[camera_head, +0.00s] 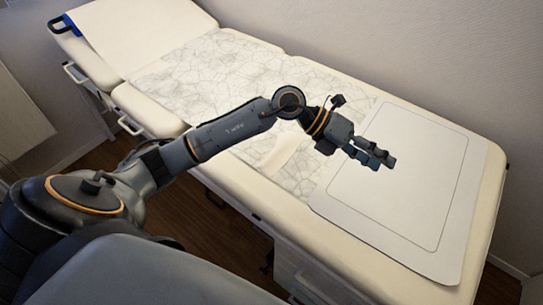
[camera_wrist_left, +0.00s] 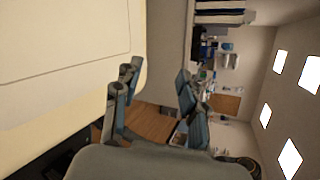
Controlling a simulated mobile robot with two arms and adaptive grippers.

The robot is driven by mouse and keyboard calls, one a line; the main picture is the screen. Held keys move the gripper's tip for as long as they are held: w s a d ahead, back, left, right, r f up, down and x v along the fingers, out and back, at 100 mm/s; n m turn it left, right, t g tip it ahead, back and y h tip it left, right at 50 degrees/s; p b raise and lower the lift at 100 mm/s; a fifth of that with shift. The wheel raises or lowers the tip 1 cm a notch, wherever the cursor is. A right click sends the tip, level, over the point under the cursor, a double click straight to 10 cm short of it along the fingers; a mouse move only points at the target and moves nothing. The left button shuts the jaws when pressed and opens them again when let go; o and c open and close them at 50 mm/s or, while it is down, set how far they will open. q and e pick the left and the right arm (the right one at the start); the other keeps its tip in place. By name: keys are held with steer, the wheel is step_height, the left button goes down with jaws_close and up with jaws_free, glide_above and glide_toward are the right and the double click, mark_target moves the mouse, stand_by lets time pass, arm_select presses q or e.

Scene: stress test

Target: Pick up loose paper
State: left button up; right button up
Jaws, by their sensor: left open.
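Crinkled white paper (camera_head: 215,75) lies spread over the middle of a cream examination table (camera_head: 480,225). Part of it is hidden behind my left arm. A paler, smooth strip (camera_head: 290,152) shows on it just below my forearm. My left gripper (camera_head: 376,157) is open and empty above the left part of a flat white pad (camera_head: 415,190), to the right of the crinkled paper. In the left wrist view the open fingers (camera_wrist_left: 158,100) have nothing between them, and the pad (camera_wrist_left: 60,40) shows at the left. My right gripper is not in view.
The raised headrest (camera_head: 135,30) is at the far left of the table. Metal side handles (camera_head: 130,125) stick out along the near edge. A wall (camera_head: 400,50) runs close behind the table. Shelves and equipment (camera_wrist_left: 205,60) show farther off in the wrist view.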

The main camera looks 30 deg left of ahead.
arm_select(q)
steer(key=w+a+f+g+y, duration=0.1)
steer(key=a+f+y, duration=0.2)
steer(key=a, duration=0.3)
steer(key=w+a+f+y, duration=0.1)
steer(key=a+f+y, duration=0.1)
steer(key=a+y, duration=0.3)
steer(key=r+n+g+y, duration=0.1)
steer(key=g+y, duration=0.1)
steer(key=y, duration=0.3)
glide_above(274, 153)
steer(key=f, duration=0.7)
steer(key=shift+s+a+f, duration=0.15)
steer(key=shift+s+f, duration=0.15)
steer(key=shift+f, duration=0.1)
steer(key=shift+w+f+p, duration=0.2)
steer(key=shift+f, duration=1.25)
steer(key=shift+w+f+p, duration=0.15)
steer(key=shift+f+p, duration=0.05)
steer(key=shift+f, duration=1.25)
jaws_close()
